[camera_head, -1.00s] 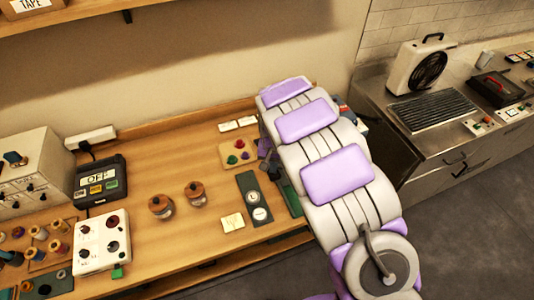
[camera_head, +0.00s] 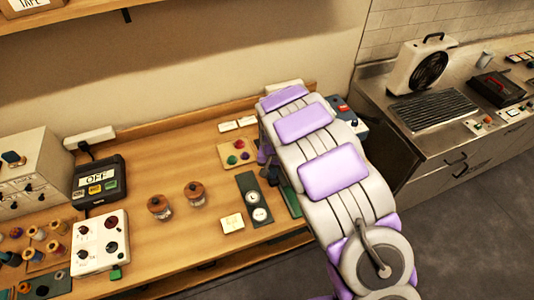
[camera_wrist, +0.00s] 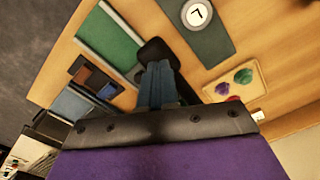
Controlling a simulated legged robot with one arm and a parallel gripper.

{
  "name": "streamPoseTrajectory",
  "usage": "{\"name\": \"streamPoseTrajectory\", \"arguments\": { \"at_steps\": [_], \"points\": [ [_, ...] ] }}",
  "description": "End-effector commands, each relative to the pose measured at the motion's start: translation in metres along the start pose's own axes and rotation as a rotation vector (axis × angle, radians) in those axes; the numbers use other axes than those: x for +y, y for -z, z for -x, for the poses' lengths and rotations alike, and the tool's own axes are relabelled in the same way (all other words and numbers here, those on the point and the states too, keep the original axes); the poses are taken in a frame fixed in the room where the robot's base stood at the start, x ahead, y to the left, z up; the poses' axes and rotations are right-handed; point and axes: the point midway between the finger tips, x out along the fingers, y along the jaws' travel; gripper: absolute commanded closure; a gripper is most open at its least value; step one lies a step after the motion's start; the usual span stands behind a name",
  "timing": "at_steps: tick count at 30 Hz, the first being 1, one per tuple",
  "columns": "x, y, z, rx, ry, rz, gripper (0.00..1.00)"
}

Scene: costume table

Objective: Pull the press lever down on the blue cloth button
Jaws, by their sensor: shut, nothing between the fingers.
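In the wrist view my gripper (camera_wrist: 158,88) points away from the camera, its blue-grey fingers together with nothing between them. A black rounded part (camera_wrist: 155,50) shows just beyond the fingertips; it may belong to the press, and I cannot tell whether they touch. In the head view a dark piece (camera_head: 272,175) shows beside my arm, near a green strip (camera_head: 290,200). My arm hides the gripper and most of that spot. I cannot make out a blue cloth button or a lever clearly.
A dark green plate (camera_head: 254,200) with round white dials lies left of my arm. Behind it is a tray of coloured buttons (camera_head: 225,158). Bare wood lies between.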

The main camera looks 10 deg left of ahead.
Motion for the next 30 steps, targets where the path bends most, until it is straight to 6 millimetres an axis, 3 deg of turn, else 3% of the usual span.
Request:
{"name": "streamPoseTrajectory", "arguments": {
  "at_steps": [4,17,30],
  "points": [
    [-0.001,0.0,-0.009,-0.001,0.0,0.0,1.0],
    [-0.001,0.001,-0.011,0.0,0.0,0.0,1.0],
    [-0.004,0.007,-0.034,0.0,0.001,0.0,1.0]
  ]
}}
